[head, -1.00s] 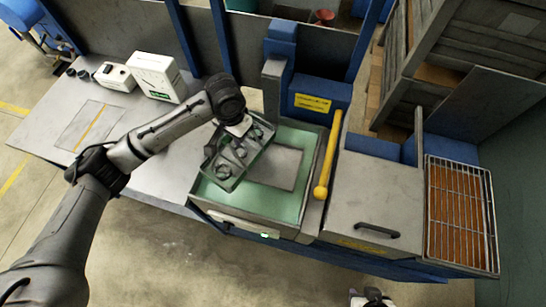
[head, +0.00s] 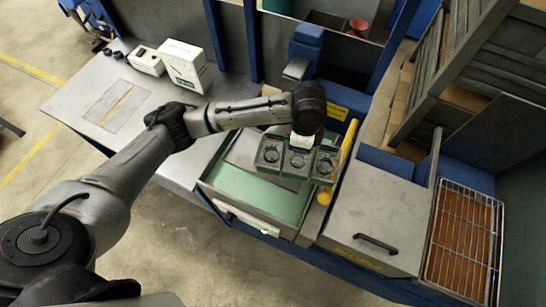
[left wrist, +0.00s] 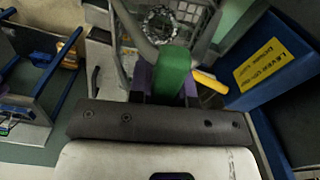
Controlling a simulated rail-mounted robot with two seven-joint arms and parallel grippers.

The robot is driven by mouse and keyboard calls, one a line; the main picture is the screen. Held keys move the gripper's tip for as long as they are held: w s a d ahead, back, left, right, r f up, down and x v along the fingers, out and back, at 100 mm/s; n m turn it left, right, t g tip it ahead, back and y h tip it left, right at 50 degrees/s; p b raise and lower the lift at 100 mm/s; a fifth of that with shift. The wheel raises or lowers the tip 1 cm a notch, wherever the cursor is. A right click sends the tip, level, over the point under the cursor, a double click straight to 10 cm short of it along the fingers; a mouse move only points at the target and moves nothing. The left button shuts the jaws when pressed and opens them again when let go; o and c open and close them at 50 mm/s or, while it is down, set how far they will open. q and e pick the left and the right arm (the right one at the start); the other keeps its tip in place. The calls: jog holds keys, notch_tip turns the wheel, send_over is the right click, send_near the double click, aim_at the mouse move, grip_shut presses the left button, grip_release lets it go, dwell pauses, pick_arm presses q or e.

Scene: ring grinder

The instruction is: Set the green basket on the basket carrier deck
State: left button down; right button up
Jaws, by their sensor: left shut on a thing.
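The green basket (head: 294,170), a tray with dark rings in it, hangs from my left gripper (head: 302,143) over the right part of a green-lined basin (head: 262,203). My left gripper is shut on its green handle, which shows between the jaws in the left wrist view (left wrist: 172,72). A grey plate (head: 244,150) inside the basin is partly hidden by the arm and basket. It may be the carrier deck, but I cannot tell for sure. My right gripper is not in view.
A yellow bar (head: 348,147) stands close to the basket's right side. A blue machine block with a yellow label (head: 333,107) is behind it. To the right are a grey cover with a black handle (head: 375,243) and a wire rack (head: 462,240). White boxes (head: 181,64) stand on the left bench.

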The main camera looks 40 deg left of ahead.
aim_at(268, 140)
pick_arm(q)
jog(key=shift+m, duration=0.9)
jog(key=shift+a+f, duration=0.2)
jog(key=shift+a, duration=0.3)
jog(key=a+f, duration=0.2)
jog(key=a, duration=0.1)
jog(key=a+f, duration=0.2)
jog(key=a, duration=0.2)
jog(key=a+f, duration=0.2)
jog(key=a, duration=0.1)
jog(key=shift+a+f, duration=0.2)
jog(key=shift+a, duration=0.15)
jog(key=shift+f+p, duration=0.35)
jog(key=shift+f, duration=1.7)
jog(key=c, duration=1.1)
grip_release()
jog(key=shift+f, duration=0.2)
jog(key=shift+o, duration=0.2)
